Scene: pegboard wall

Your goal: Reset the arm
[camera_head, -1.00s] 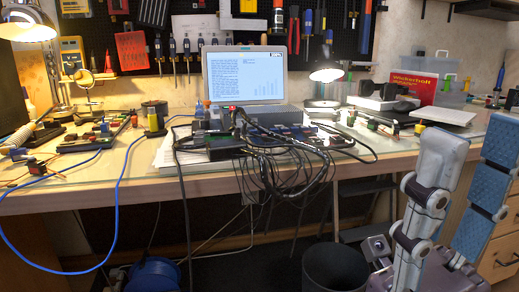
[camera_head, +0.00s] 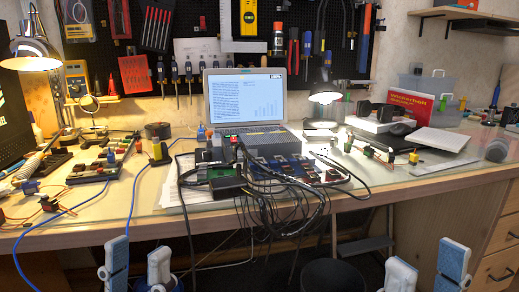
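My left gripper (camera_head: 138,268) shows at the bottom left, in front of the bench's front edge. Its two pale blue fingers stand upright and well apart, with nothing seen between them. My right gripper (camera_head: 427,268) shows at the bottom right, also below the bench edge. Its two fingers are apart, and I see nothing between them. Both grippers are clear of the bench top. The arms behind them are cut off by the bottom of the view.
A wooden workbench (camera_head: 420,194) spans the view. A laptop (camera_head: 245,98) stands at its middle behind electronics with tangled black cables (camera_head: 275,195). Lamps (camera_head: 30,50), tools and a red book (camera_head: 408,104) fill the back. A black bin (camera_head: 332,276) stands below the bench.

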